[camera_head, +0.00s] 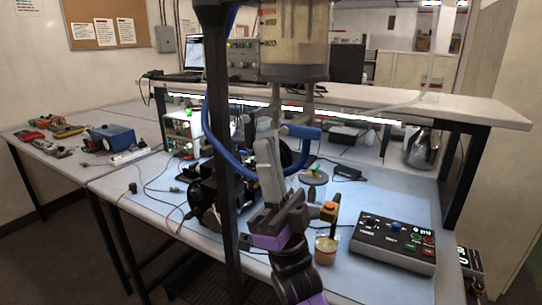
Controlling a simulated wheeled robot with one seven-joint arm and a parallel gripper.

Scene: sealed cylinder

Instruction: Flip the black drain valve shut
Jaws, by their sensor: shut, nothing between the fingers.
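The sealed cylinder (293,45) hangs at the top centre, clear-walled with a yellowish lower part and a grey base. Thin pipes (276,108) run down from its underside. I cannot clearly make out the black drain valve; it may be among the dark parts below the cylinder or hidden behind my gripper. My gripper (264,146) points up below the cylinder, with its grey fingers shut and empty. Its tips are beneath the pipes; I cannot tell whether they touch anything.
A blue curved bar (219,140) and a dark upright post (218,90) stand left of my gripper. A black control box (394,243) sits at right on the blue bench mat (370,195). Bottles and cables lie nearby.

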